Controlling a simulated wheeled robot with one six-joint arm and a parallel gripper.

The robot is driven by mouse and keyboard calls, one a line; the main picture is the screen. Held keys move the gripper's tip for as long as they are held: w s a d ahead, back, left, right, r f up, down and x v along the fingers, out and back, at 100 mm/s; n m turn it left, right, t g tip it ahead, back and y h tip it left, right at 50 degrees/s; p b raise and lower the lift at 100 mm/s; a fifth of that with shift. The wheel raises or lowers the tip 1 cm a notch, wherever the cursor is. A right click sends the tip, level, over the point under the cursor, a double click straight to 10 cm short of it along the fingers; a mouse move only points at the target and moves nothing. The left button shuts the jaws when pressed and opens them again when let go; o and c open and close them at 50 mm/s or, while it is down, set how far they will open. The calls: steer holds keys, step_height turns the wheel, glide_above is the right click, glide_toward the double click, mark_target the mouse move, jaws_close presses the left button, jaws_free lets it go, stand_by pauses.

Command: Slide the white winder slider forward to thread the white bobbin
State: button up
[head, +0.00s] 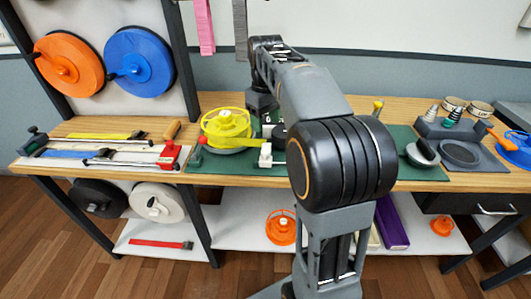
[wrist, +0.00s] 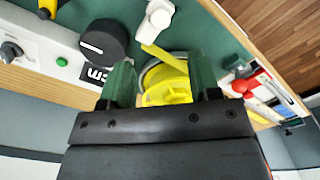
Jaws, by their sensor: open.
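A white upright piece (head: 265,156), which looks like the winder slider, stands on the green mat at the bench's front edge. It also shows at the top of the wrist view (wrist: 156,18). Beside it is a yellow spool (head: 226,123) on a round grey base; I see no white bobbin on it. In the wrist view a yellow strap (wrist: 163,57) runs from near the white piece toward the yellow spool (wrist: 167,88). My gripper (wrist: 162,78) is open, its green fingers either side of the spool in the picture; contact cannot be told. My arm hides the gripper in the head view.
A black knob (wrist: 103,42) is near the gripper. A red clamp (head: 171,155) and strap fixtures lie left on the bench. A white reel (head: 157,203) hangs below; orange (head: 68,63) and blue (head: 139,62) reels hang above. A grey tray (head: 458,153) is right.

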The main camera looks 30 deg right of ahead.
mark_target(266, 151)
step_height(266, 151, down, 11)
steer(key=shift+r+b, duration=0.2)
steer(key=shift+b, duration=0.75)
jaws_close()
